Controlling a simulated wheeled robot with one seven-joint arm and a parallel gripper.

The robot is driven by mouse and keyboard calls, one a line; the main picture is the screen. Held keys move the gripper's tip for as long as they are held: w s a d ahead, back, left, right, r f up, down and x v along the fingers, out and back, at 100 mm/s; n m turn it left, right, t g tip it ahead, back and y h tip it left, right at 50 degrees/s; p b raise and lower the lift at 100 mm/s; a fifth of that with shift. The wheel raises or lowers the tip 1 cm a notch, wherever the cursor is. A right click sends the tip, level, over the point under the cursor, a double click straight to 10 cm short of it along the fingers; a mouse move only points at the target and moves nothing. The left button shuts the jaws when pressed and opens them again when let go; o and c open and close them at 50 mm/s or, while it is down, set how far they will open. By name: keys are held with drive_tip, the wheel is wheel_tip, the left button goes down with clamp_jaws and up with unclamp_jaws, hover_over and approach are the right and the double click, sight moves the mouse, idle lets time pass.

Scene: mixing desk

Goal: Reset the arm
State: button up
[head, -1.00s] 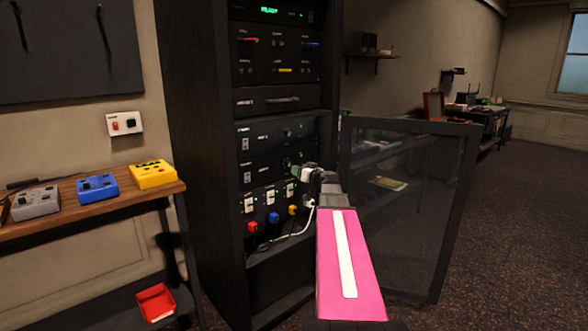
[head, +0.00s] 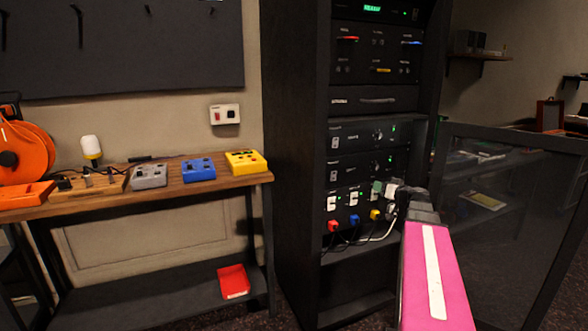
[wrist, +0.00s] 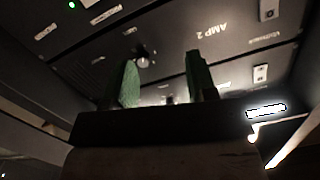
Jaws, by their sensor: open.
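My gripper (head: 384,190) is at the end of my pink arm, in front of the lower part of the black equipment rack (head: 295,150) in the head view. In the wrist view its two green fingers (wrist: 162,82) stand apart with nothing between them. Behind them is a dark panel marked AMP 2 (wrist: 215,35), with a round knob (wrist: 142,60) between the fingertips in the picture. Whether the fingers touch the panel cannot be told.
The rack's glass door (head: 500,200) stands open to the right of my arm. Red (head: 333,225), blue (head: 354,219) and yellow (head: 375,214) plugs with cables sit low in the rack. A wooden bench (head: 140,190) with pedals and an orange cable reel (head: 25,150) stands at left.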

drive_tip(key=s+a+f+g+y, duration=0.1)
drive_tip(key=s+a+f+g, duration=0.15)
drive_tip(key=a+f, duration=0.3)
drive_tip(key=s+a+f+g, duration=0.2)
drive_tip(key=a+f+g, duration=0.1)
drive_tip(key=a+f, duration=0.3)
drive_tip(key=s+a+f+m+g+h, duration=0.1)
drive_tip(key=s+a+f+g+h, duration=0.2)
drive_tip(key=s+a+f+g, duration=0.2)
drive_tip(key=s+a+f+g+h, duration=0.4)
drive_tip(key=s+a+f+g, duration=0.1)
drive_tip(key=s+f, duration=0.6)
drive_tip(key=s, duration=0.2)
drive_tip(key=shift+s+a+m, duration=0.35)
drive_tip(key=shift+s+m, duration=0.05)
